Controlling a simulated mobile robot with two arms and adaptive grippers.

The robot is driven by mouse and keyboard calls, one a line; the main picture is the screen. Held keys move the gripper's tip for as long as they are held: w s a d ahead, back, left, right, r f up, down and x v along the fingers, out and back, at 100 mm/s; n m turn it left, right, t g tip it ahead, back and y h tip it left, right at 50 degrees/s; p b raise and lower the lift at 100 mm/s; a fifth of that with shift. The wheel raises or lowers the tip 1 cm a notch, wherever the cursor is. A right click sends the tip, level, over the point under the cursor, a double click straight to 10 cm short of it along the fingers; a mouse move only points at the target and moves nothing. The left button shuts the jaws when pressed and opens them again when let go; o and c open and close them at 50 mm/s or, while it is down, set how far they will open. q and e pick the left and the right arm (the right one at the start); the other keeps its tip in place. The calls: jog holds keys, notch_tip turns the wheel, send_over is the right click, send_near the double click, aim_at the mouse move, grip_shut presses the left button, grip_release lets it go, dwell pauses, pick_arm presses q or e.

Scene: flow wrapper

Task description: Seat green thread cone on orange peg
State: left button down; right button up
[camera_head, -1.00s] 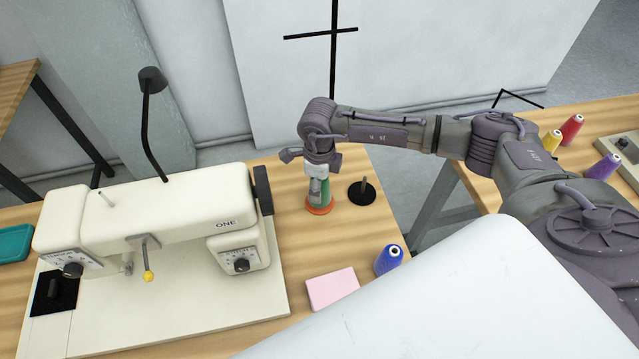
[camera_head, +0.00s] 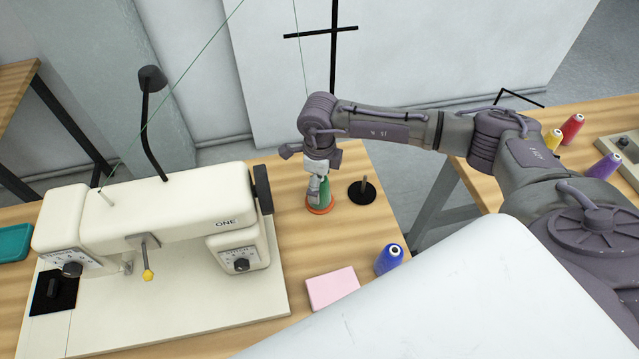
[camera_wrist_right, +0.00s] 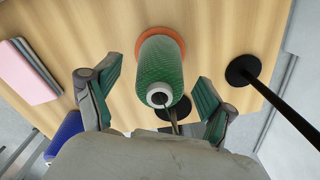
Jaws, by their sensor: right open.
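The green thread cone (camera_head: 327,193) stands upright on the orange peg's round base (camera_head: 319,210) on the sewing table, behind my right gripper. In the right wrist view the green cone (camera_wrist_right: 161,72) sits with its white top toward the camera and the orange base (camera_wrist_right: 142,36) shows around its bottom. My right gripper (camera_head: 318,187) is open, with its two fingers (camera_wrist_right: 160,98) apart on either side of the cone and clear gaps between. The peg itself is hidden inside the cone. My left gripper is not in view.
A black-based spindle (camera_head: 362,191) stands just right of the cone. The white sewing machine (camera_head: 160,225) is to the left. Yellow, red and purple cones stand on the right table (camera_head: 627,108).

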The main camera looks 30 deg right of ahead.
notch_tip(320, 180, up, 11)
dwell(0.3)
jog(key=shift+f, duration=0.15)
dwell(0.3)
